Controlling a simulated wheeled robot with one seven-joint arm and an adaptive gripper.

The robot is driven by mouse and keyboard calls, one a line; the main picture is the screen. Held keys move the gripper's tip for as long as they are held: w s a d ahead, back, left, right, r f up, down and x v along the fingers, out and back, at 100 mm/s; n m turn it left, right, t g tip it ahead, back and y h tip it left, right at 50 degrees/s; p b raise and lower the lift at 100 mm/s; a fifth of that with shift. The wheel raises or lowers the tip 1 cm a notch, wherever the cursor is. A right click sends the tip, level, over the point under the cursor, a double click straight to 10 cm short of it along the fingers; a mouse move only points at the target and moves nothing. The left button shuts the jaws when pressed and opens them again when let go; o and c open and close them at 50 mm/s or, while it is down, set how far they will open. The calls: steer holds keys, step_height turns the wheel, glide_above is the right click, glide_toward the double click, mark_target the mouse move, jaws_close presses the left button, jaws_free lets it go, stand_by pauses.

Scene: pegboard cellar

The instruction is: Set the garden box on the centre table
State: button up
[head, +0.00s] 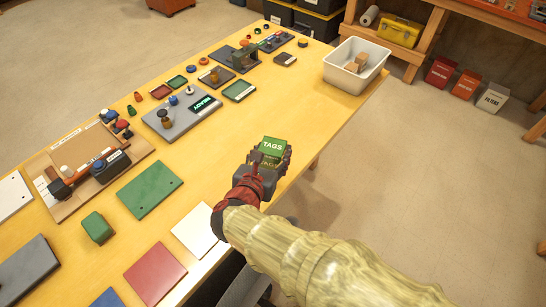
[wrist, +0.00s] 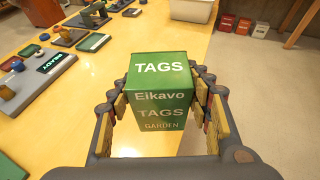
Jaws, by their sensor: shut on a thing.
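The garden box (wrist: 160,68) is a small green box lettered "TAGS", "Eikavo" and "GARDEN" in the wrist view. It also shows in the head view (head: 272,147). My gripper (wrist: 162,92) is shut on it, with a finger on its left and right sides, and the box is about upright. In the head view my gripper (head: 268,165) holds it near the right edge of the long yellow table (head: 262,112). The gap between box and tabletop cannot be told. Part of the box's lower side is hidden by the fingers.
A white bin (head: 356,66) with brown blocks stands at the table's far right corner. A grey "READY" panel (head: 182,118), a green plate (head: 150,188), a small green block (head: 97,228), a red plate (head: 155,273) and a white plate (head: 200,230) lie leftward. Bare tabletop lies between.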

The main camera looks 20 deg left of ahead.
steer(key=shift+w+a+f+b, duration=0.45)
steer(key=shift+w+f+b, duration=0.25)
steer(key=shift+w+f, duration=0.75)
steer(key=shift+w+a+f+b, duration=0.5)
steer(key=shift+w+f+b, duration=0.35)
steer(key=shift+f, duration=1.05)
steer(key=shift+w+a+f+b, duration=0.45)
steer(key=shift+w+f+b, duration=0.15)
steer(key=shift+w+f, duration=0.9)
steer(key=shift+s+f+b, duration=0.25)
steer(key=shift+f+b, duration=0.05)
steer(key=shift+f, duration=0.15)
steer(key=o, duration=1.3)
steer(key=shift+r, duration=0.1)
steer(key=shift+r+p, duration=0.25)
steer(key=shift+p, duration=0.15)
steer(key=p+v, duration=0.2)
steer(key=v, duration=0.8)
steer(key=shift+s+r+p, duration=0.1)
steer(key=shift+s+p, duration=0.2)
steer(key=shift+p, duration=0.1)
steer(key=shift+s+d+r, duration=0.15)
steer(key=shift+s, duration=0.45)
